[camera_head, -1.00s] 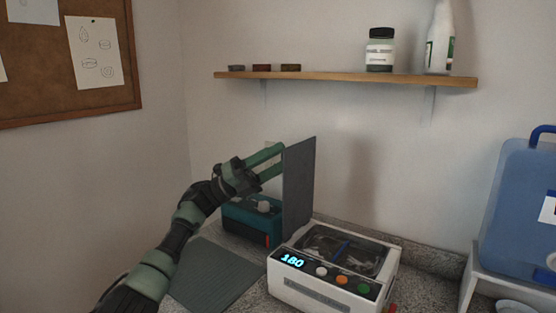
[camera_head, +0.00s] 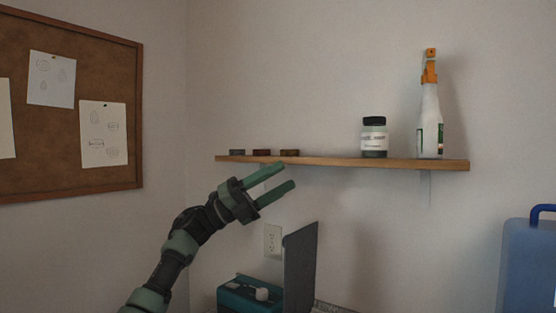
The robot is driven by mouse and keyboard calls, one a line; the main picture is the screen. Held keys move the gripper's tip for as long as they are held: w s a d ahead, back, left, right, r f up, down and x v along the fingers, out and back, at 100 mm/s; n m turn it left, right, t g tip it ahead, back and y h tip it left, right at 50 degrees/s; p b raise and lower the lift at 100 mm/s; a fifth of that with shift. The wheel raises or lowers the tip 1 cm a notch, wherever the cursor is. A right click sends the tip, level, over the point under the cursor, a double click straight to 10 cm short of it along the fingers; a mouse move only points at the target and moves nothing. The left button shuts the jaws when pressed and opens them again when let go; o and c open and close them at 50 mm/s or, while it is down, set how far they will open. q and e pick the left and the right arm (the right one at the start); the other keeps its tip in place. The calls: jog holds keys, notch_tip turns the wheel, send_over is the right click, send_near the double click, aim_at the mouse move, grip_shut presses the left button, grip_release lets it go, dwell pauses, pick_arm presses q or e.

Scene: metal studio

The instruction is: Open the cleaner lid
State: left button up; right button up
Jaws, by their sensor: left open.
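The cleaner's grey lid (camera_head: 300,268) stands upright at the bottom of the view, seen nearly edge-on. My right gripper is out of view.
A wooden shelf (camera_head: 330,162) on the wall holds several small items, a jar (camera_head: 374,138) and an orange-topped spray bottle (camera_head: 430,110). A teal device (camera_head: 238,296) stands left of the lid. A blue container (camera_head: 530,262) is at the right.

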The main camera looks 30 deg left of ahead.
pick_arm(q)
notch_tip(320, 180, up, 5)
jog(key=shift+r, duration=0.1)
dwell(0.6)
